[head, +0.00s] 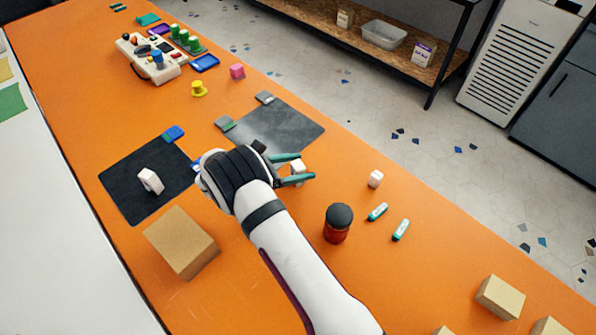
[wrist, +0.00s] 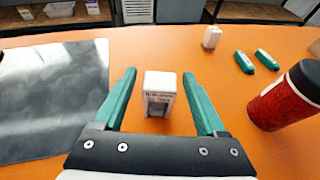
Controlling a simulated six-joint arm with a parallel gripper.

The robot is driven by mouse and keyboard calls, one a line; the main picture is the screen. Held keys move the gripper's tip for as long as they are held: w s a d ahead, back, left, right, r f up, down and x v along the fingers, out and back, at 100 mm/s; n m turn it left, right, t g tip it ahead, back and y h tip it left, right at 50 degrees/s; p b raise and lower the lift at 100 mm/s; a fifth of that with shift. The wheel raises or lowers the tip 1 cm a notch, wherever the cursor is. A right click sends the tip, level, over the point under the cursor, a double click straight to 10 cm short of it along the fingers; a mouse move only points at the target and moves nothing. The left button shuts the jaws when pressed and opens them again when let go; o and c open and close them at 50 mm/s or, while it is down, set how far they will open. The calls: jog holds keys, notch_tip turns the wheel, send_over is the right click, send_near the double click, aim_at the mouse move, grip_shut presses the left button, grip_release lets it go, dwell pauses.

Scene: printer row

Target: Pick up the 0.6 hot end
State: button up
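My gripper (head: 305,167) is open low over the orange table. Its green fingers stand on either side of a small white block (wrist: 160,83) with printed marks and a dark opening in its front. In the wrist view there are gaps between the block and both fingers, so it is not gripped. The block also shows between the fingers in the head view (head: 298,166). A second small white block (head: 375,178) stands apart to the right, and behind to the right in the wrist view (wrist: 211,37). I cannot read a 0.6 on either block.
A red jar with a black lid (head: 337,224) stands right of my arm, near two teal sticks (head: 377,211). A grey plate (head: 275,132) lies behind my gripper. A dark mat (head: 130,193) with a white piece (head: 150,181) and a cardboard box (head: 181,241) are left.

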grip_shut()
